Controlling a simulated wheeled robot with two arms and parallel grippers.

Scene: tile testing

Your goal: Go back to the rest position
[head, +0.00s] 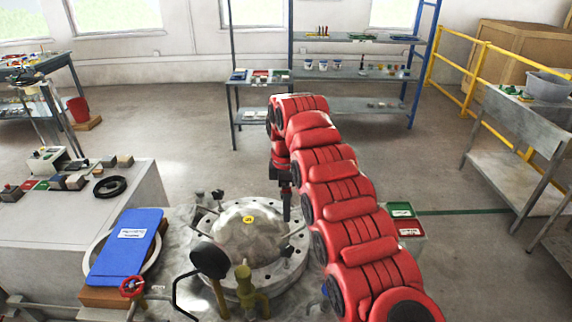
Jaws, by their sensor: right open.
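My right arm, in thick red padding, reaches from the bottom right up the middle of the head view and bends down at its far end. My right gripper (287,212) is dark, small and points down at the far edge of the domed metal vessel (245,238). It is open, and I see nothing between its fingers. I cannot tell whether it touches the vessel's rim. My left gripper and left arm are not in view.
A black ring (110,186) and small blocks lie on the grey bench. A shelf rack (345,75) stands behind; a metal table (520,130) and yellow railing (480,65) are right. Open floor lies between.

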